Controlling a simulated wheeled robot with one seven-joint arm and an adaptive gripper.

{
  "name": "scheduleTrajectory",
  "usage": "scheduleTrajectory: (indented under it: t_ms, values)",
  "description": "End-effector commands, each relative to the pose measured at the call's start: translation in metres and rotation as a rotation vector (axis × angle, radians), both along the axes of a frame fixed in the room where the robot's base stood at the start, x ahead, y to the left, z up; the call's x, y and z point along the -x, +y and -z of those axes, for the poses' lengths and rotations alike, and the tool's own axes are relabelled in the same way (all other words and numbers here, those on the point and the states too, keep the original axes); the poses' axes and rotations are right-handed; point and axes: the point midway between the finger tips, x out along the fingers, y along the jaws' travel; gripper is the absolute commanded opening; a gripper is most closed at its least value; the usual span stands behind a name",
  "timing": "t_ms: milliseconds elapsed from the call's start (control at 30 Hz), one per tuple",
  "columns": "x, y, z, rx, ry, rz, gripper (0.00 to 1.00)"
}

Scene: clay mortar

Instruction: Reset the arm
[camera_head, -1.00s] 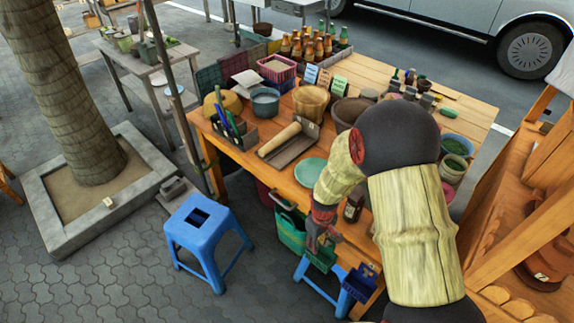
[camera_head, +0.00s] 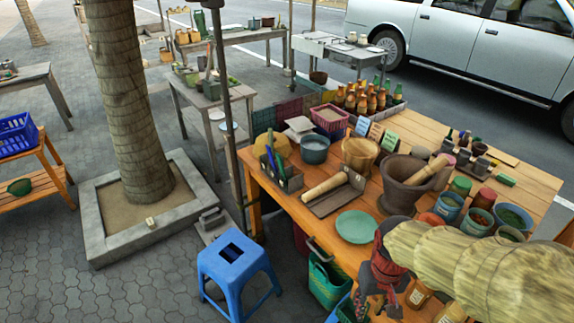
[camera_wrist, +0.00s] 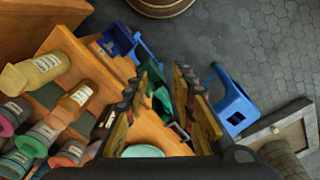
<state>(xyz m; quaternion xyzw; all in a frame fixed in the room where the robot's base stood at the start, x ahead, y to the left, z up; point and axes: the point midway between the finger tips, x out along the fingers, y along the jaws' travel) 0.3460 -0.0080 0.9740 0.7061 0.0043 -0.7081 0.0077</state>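My arm comes in from the right edge of the head view, with my gripper (camera_head: 378,285) over the front edge of the wooden table (camera_head: 455,115). In the wrist view my gripper (camera_wrist: 170,85) has its two fingers apart, with nothing between them but the background. The dark clay mortar (camera_head: 400,190) stands upright on the table, with a wooden pestle (camera_head: 432,170) leaning in it. My gripper is apart from the mortar, nearer the camera.
A teal plate (camera_head: 356,226), a tray with a wooden roller (camera_head: 325,187) and several jars share the crowded table. A blue stool (camera_head: 236,268) and a green basket (camera_head: 328,282) are by its front. Open pavement (camera_head: 130,285) lies at left.

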Motion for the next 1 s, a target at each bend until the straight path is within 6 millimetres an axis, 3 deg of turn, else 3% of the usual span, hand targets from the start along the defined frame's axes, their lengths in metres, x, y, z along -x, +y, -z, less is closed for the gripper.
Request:
scheduleTrajectory:
  t_ms: [33, 200, 500, 633, 1000]
  values:
    - [0.006, 0.001, -0.021, 0.000, -0.045, 0.010, 0.26]
    - [0.030, 0.004, -0.078, -0.004, -0.187, 0.030, 0.26]
    - [0.049, 0.007, -0.153, -0.008, -0.449, 0.020, 0.26]
    - [0.050, 0.008, -0.165, -0.008, -0.491, 0.017, 0.26]
    - [0.050, 0.008, -0.167, -0.009, -0.495, 0.016, 0.26]
